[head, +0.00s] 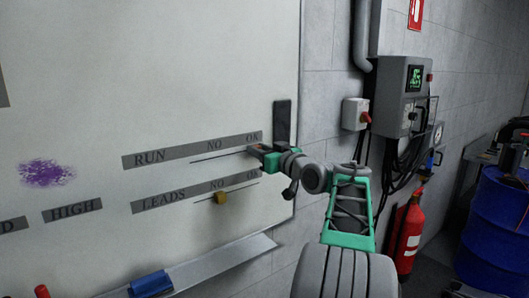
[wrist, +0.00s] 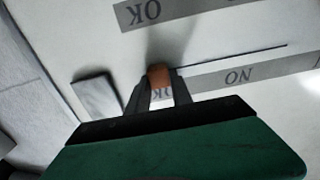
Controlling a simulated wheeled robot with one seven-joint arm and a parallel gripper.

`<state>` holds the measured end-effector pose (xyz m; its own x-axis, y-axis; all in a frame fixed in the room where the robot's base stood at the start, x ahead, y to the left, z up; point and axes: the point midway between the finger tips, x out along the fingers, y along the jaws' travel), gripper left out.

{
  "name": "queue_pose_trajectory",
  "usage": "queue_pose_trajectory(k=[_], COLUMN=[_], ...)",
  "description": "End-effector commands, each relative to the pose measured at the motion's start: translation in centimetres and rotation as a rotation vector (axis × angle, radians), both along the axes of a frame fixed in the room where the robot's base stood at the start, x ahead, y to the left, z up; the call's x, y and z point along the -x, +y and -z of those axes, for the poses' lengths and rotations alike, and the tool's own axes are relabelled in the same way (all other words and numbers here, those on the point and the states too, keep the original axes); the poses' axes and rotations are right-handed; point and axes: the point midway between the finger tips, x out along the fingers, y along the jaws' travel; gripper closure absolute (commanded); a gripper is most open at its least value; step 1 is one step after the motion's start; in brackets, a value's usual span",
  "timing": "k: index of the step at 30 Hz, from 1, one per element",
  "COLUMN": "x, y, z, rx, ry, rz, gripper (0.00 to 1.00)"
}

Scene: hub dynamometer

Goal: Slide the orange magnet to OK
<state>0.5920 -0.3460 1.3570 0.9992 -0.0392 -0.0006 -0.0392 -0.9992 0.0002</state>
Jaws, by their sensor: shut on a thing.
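The orange magnet (wrist: 159,76) is on the whiteboard between my gripper's fingertips (wrist: 160,84), which are shut on it. It sits at the OK end of the thin line under the RUN strip (head: 190,150), right by the OK label, which the fingers partly cover in the wrist view. In the head view my gripper (head: 257,151) is at the right end of that line, below OK, and the magnet is mostly hidden by it. The NO label (wrist: 238,77) lies farther along the strip.
A yellow magnet (head: 221,197) sits under NO on the lower LEADS strip (head: 195,192). A dark block (head: 283,120) is on the board's right edge, close to my gripper. A tray (head: 220,263) with a blue eraser (head: 151,284) runs below.

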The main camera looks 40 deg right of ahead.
Motion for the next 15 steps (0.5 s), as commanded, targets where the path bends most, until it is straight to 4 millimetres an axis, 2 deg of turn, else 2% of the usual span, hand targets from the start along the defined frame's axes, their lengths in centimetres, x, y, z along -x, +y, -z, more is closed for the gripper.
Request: queue_pose_trajectory(k=[4, 5, 12, 15], x=[0.15, 0.17, 0.19, 0.17], y=[-0.32, -0.36, -0.36, -0.3], z=[-0.13, -0.14, -0.1, -0.09], rx=[0.001, 0.001, 0.001, 0.001], ry=[-0.002, -0.002, -0.002, -0.002], rz=[0.008, 0.008, 0.008, 0.007], gripper=[1.0, 0.71, 0.51, 0.51])
